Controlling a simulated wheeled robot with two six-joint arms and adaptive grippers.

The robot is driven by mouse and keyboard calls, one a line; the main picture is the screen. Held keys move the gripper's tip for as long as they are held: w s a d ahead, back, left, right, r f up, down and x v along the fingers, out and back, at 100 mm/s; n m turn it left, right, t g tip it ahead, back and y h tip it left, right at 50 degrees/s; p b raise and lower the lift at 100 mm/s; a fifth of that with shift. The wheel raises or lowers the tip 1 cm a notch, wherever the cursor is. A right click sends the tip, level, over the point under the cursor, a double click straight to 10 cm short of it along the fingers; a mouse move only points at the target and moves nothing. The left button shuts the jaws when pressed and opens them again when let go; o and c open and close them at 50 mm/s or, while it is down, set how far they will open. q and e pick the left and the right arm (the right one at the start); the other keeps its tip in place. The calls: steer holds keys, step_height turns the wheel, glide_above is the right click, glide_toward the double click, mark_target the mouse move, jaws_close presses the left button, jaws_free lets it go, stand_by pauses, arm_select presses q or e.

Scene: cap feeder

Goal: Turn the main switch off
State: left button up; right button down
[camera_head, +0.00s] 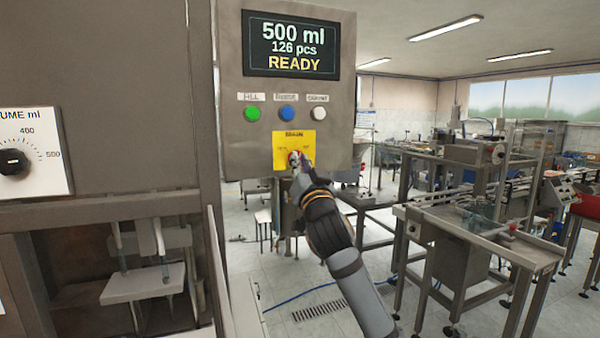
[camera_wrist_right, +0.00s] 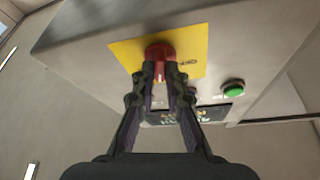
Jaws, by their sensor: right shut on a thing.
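The main switch is a red rotary knob (camera_wrist_right: 160,52) on a yellow plate (camera_head: 280,150) labelled MAIN, low on the grey control panel. My right gripper (camera_head: 298,163) reaches up to the knob from below and hides most of it in the head view. In the right wrist view my right gripper (camera_wrist_right: 161,72) has its two fingertips closed at the knob, one on each side of its raised grip. The knob's exact turn angle is hard to tell. The panel display (camera_head: 291,46) reads 500 ml, 126 pcs, READY. My left gripper is not in view.
Above the yellow plate are a green button (camera_head: 252,113), a blue button (camera_head: 286,114) and a white button (camera_head: 319,114). A volume dial (camera_head: 15,162) is at the left. Metal workbenches (camera_head: 480,232) stand at the right, with open floor between.

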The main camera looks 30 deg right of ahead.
steer(key=shift+d+n+y, duration=0.1)
steer(key=shift+n+y, duration=1.3)
steer(key=shift+n, duration=1.45)
steer(key=shift+d+n+y, duration=0.1)
steer(key=shift+n+y, duration=1.3)
steer(key=shift+n, duration=1.5)
steer(key=shift+d+n+y, duration=0.1)
steer(key=shift+n+y, duration=1.3)
steer(key=shift+n, duration=1.45)
steer(key=c, duration=1.4)
jaws_free()
steer(key=shift+s, duration=0.1)
